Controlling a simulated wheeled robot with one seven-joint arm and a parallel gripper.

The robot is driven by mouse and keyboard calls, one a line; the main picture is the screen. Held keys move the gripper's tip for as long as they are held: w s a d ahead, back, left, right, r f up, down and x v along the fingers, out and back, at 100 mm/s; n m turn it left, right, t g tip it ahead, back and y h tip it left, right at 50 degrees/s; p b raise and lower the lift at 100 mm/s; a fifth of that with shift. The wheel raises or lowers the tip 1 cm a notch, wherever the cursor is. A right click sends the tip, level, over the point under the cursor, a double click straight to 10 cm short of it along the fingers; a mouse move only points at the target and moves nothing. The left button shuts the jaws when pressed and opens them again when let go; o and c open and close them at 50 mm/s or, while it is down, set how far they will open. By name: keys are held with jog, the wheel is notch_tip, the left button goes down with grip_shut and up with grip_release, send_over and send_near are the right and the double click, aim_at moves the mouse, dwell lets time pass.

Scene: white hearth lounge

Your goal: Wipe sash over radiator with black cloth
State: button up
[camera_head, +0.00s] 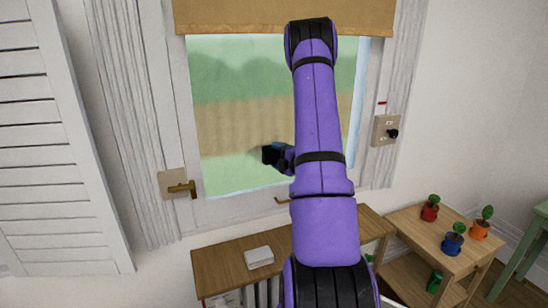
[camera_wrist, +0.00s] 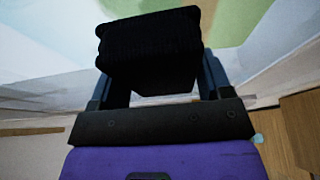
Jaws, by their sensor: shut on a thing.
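The window sash (camera_head: 195,120) is a white frame around a glass pane (camera_head: 235,95), above a wooden shelf over the radiator (camera_head: 268,293). My gripper (camera_head: 272,155) is in front of the lower middle of the pane, left of my purple arm, which hides part of the window. In the wrist view my gripper (camera_wrist: 155,85) is shut on the black cloth (camera_wrist: 150,40), a thick dark folded pad between the two fingers. Whether the cloth touches the glass cannot be told. Most of the radiator is hidden by the shelf and my arm.
A white box-like item (camera_head: 259,258) lies on the wooden shelf (camera_head: 218,262). A brass handle (camera_head: 182,188) sticks out at left. A switch plate (camera_head: 386,131) is on the right. Several small potted plants stand on a wooden side table (camera_head: 405,222). A tan blind (camera_head: 250,15) hangs above.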

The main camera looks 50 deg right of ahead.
aim_at(243, 150)
jog(key=shift+s+d, duration=0.45)
jog(key=shift+d, duration=0.35)
jog(key=shift+s+d, duration=0.4)
jog(key=shift+d, duration=0.35)
jog(key=shift+a, duration=0.1)
jog(key=shift+w+a, duration=0.45)
jog(key=shift+a, duration=0.35)
jog(key=shift+w+a, duration=0.4)
jog(key=shift+a, duration=0.35)
jog(key=shift+w+a+r, duration=0.1)
jog(key=shift+w+a, duration=0.9)
jog(key=shift+a, duration=0.5)
jog(key=shift+w+a+f, duration=0.1)
jog(key=shift+w+a, duration=0.9)
jog(key=shift+a, duration=0.5)
jog(key=shift+w+a+r, duration=0.1)
jog(key=shift+w+a, duration=0.9)
jog(key=shift+a, duration=0.5)
jog(key=shift+r, duration=1.3)
jog(key=shift+s+d+f, duration=0.1)
jog(key=shift+s+d, duration=0.45)
jog(key=shift+d, duration=0.2)
jog(key=shift+s+d, duration=0.55)
jog(key=shift+d, duration=0.2)
jog(key=shift+s+d, duration=0.9)
jog(key=shift+d, duration=0.65)
jog(key=shift+s+d, duration=0.95)
jog(key=shift+d, duration=0.6)
jog(key=shift+s+d, duration=0.9)
jog(key=shift+d, duration=0.65)
